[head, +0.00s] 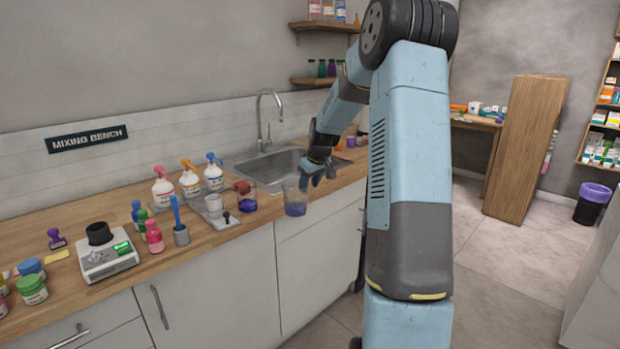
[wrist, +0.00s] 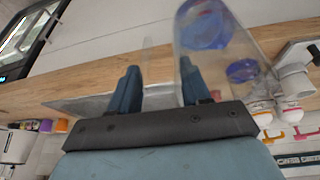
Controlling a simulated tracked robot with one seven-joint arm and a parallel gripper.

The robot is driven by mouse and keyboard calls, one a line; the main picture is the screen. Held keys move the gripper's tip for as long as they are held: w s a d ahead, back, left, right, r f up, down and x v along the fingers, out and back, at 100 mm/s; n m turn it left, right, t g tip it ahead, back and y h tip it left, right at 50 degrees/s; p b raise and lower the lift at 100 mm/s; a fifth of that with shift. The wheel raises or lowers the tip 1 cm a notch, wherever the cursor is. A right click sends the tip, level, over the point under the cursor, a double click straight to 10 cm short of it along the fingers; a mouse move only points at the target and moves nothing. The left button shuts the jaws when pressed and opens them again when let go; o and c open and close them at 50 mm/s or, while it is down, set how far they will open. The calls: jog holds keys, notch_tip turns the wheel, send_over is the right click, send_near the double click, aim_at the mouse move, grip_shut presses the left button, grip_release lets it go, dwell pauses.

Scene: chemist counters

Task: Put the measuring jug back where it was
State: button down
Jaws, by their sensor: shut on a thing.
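The measuring jug (head: 295,204) is clear, with blue-purple liquid low inside. In the head view it is upright under my gripper (head: 309,181), by the counter's front edge and in front of the sink. I cannot tell whether its base touches the counter. In the wrist view the jug (wrist: 215,62) fills the top middle, its blue liquid at the top. My gripper (wrist: 160,84) is shut on the jug; the exact contact is hard to see through the clear material.
A small vessel with blue liquid and a red top (head: 246,203) stands left of the jug. The sink (head: 272,172) and tap (head: 263,120) are behind.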

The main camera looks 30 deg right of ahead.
jog(key=s+a+f+m, duration=0.1)
jog(key=s+a+f, duration=0.2)
jog(key=a+f, duration=0.3)
jog(key=s+a+f+m, duration=0.1)
jog(key=s+a+f, duration=0.2)
jog(key=a+f, duration=0.3)
jog(key=s+a+f+m+h, duration=0.1)
jog(key=s+a+f, duration=0.2)
jog(key=a+f, duration=0.4)
notch_tip(320, 180, down, 7)
jog(key=shift+r, duration=0.2)
jog(key=shift+w+a, duration=0.1)
jog(key=shift+a, duration=0.1)
